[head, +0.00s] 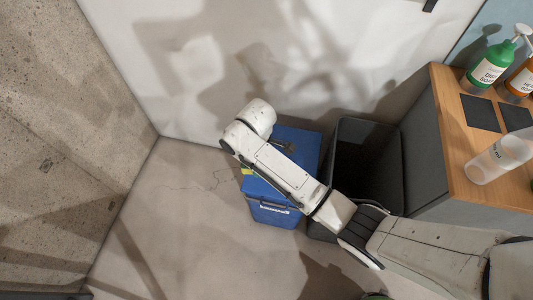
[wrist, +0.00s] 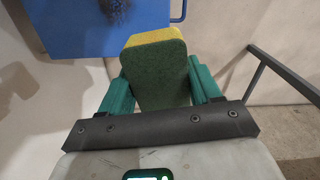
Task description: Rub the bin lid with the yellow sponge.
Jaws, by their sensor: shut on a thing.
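The yellow sponge (wrist: 153,75) with a green scouring side is held between the teal fingers of my gripper (wrist: 160,88) in the wrist view. The blue bin lid (wrist: 75,32) lies beyond the sponge at the upper left, with a dark smudge (wrist: 117,9) on it. The sponge overlaps the lid's edge in the picture; I cannot tell whether they touch. In the head view the blue bin's lid (head: 304,142) shows behind my arm, with dark marks on top. A bit of yellow sponge (head: 247,171) shows at its left edge. My arm hides the gripper there.
An open dark grey bin (head: 365,160) stands right of the blue bin; its rim (wrist: 285,75) shows in the wrist view. A wooden-topped counter (head: 455,130) with a green soap bottle (head: 490,65), an orange bottle and a clear bottle (head: 500,157) is at right. The floor at left is clear.

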